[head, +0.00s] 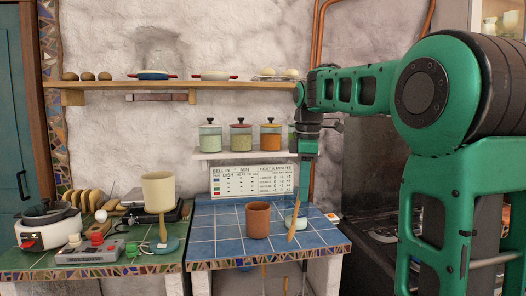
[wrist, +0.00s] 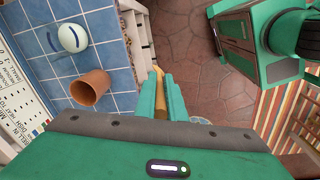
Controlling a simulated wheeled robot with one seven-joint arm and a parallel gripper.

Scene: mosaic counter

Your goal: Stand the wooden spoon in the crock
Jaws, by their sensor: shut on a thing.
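The wooden spoon (head: 293,229) hangs from my gripper (head: 303,200), slightly tilted, with its lower end toward the front of the blue tiles. In the wrist view the spoon (wrist: 160,98) lies between the two green fingers (wrist: 161,88), which are shut on it. Its upper part is hidden by the gripper. The terracotta crock (head: 258,221) stands upright on the blue-tiled counter, just left of the spoon and apart from it. Its open mouth shows in the wrist view, where the crock (wrist: 88,90) lies left of the fingers.
A pale round item (head: 302,220) sits behind the spoon on the blue tiles (head: 220,238). A shelf with jars (head: 240,137) hangs above. A cream-shaded lamp (head: 159,188) and a white appliance (head: 47,228) crowd the green counter at left. Tiles around the crock are clear.

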